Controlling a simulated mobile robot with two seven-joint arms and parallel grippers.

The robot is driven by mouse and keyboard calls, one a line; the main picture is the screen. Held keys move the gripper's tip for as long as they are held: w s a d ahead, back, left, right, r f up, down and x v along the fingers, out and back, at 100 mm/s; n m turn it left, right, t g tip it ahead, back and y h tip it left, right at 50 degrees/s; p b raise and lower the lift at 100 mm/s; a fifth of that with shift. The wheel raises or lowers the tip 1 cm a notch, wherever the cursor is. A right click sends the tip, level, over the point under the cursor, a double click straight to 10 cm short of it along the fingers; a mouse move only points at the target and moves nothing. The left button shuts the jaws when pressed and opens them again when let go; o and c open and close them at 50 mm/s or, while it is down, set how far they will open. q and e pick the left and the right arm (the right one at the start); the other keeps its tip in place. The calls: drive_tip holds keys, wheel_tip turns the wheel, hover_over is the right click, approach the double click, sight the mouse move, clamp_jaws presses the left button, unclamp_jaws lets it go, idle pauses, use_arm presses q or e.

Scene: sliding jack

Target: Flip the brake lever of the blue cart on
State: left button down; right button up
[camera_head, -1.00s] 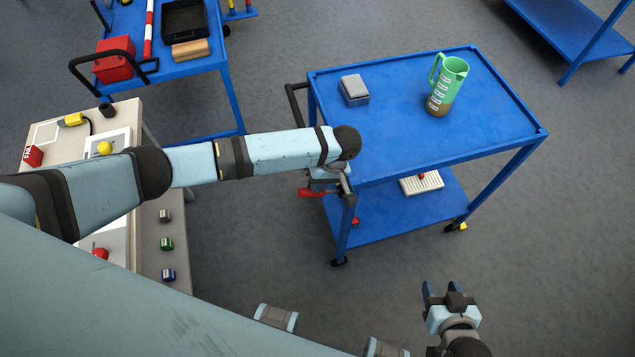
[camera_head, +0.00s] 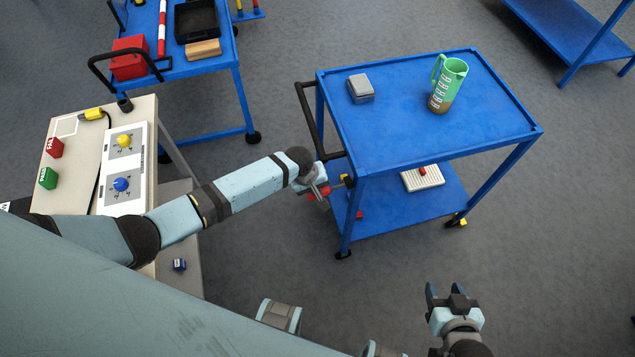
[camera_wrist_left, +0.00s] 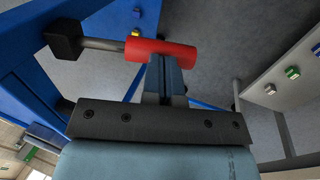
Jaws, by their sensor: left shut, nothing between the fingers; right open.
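The blue cart (camera_head: 420,120) stands right of centre in the head view, with its black push handle (camera_head: 308,115) at its left end. Its brake lever has a red grip (camera_head: 318,193), partly covered by my left gripper. In the left wrist view the red grip (camera_wrist_left: 160,50) sits on a grey rod (camera_wrist_left: 103,44) running to a black block (camera_wrist_left: 64,42). My left gripper (camera_wrist_left: 165,72) is shut and empty, its fingertips right at the red grip; I cannot tell whether they touch. My right gripper (camera_head: 450,292) is open and empty, low in front of the cart.
A green jug (camera_head: 449,85) and a grey box (camera_head: 360,88) stand on the cart top. A white tray (camera_head: 422,178) lies on its lower shelf. A panel table (camera_head: 80,175) stands left, another blue cart (camera_head: 205,62) behind.

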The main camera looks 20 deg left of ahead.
use_arm(q)
drive_tip(key=shift+s+f+t+h+b, duration=0.1)
drive_tip(key=shift+f+t+h+b, duration=0.2)
drive_tip(key=shift+f+h, duration=0.3)
drive_tip(key=shift+f+t+h, duration=0.3)
drive_tip(key=shift+f, duration=0.1)
drive_tip(key=shift+b, duration=0.3)
drive_tip(key=shift+d, duration=0.1)
drive_tip(key=shift+s+a+r, duration=0.1)
drive_tip(key=shift+a+r, duration=0.1)
drive_tip(key=shift+r, duration=0.1)
drive_tip(key=v, duration=1.3)
drive_tip(key=shift+a+p, duration=0.2)
drive_tip(key=shift+p, duration=0.15)
